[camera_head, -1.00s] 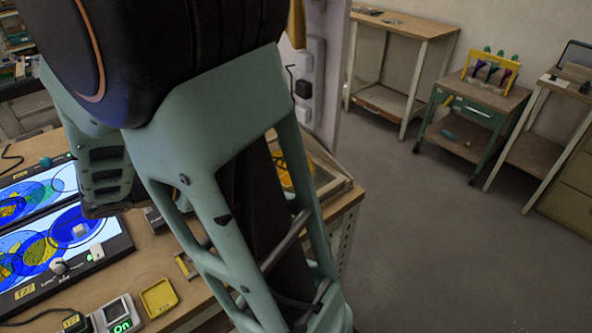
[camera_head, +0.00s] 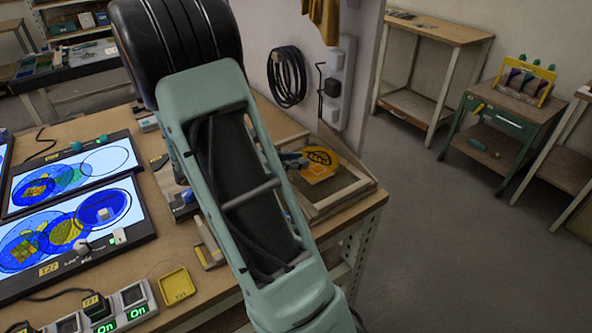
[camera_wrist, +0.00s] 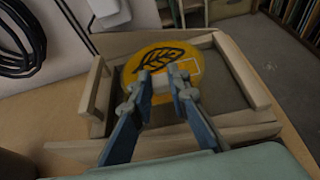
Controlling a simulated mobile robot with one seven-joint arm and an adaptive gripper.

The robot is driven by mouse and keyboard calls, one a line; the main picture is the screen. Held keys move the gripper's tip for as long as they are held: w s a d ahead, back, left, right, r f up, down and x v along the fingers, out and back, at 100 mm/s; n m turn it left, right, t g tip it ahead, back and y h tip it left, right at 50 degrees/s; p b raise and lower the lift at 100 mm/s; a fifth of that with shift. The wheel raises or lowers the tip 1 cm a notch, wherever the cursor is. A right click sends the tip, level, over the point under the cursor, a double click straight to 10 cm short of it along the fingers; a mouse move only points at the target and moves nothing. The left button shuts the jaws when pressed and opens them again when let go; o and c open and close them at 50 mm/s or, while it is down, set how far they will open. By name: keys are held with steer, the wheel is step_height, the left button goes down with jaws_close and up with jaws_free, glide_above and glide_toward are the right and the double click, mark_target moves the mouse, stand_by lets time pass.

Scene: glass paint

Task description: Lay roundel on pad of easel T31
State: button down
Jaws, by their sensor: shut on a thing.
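The roundel is a yellow disc with a black leaf drawing; it shows in the wrist view (camera_wrist: 150,60) and, partly hidden, in the head view (camera_head: 322,158). My gripper (camera_wrist: 163,80) is shut on a small pale block at the roundel's middle. In the head view my gripper (camera_head: 297,160) is partly hidden by my arm. The roundel is over or in a wooden frame (camera_head: 345,205); I cannot tell whether it touches it. Two lit pads, an upper one (camera_head: 110,157) and a lower one (camera_head: 140,208), carry blue and yellow discs. I cannot read T31 on any label.
A yellow tray (camera_head: 175,288) and a switch box (camera_head: 133,296) with green "On" displays lie at the bench's front. A wall panel with a coiled black cable (camera_head: 287,77) stands behind the frame. The floor to the right is clear, before a green cart (camera_head: 497,120).

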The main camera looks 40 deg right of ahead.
steer(key=shift+f, duration=1.55)
steer(key=shift+f, duration=0.1)
steer(key=shift+f+b, duration=0.15)
steer(key=shift+b, duration=0.15)
steer(key=c, duration=1.8)
jaws_free()
steer(key=shift+c, duration=0.2)
steer(key=shift+r, duration=0.25)
steer(key=shift+w+a+r, duration=0.1)
steer(key=shift+w+a, duration=0.05)
steer(key=shift+a, duration=0.1)
steer(key=v, duration=1.1)
steer(key=shift+a+r+p, duration=0.15)
steer(key=shift+p, duration=0.2)
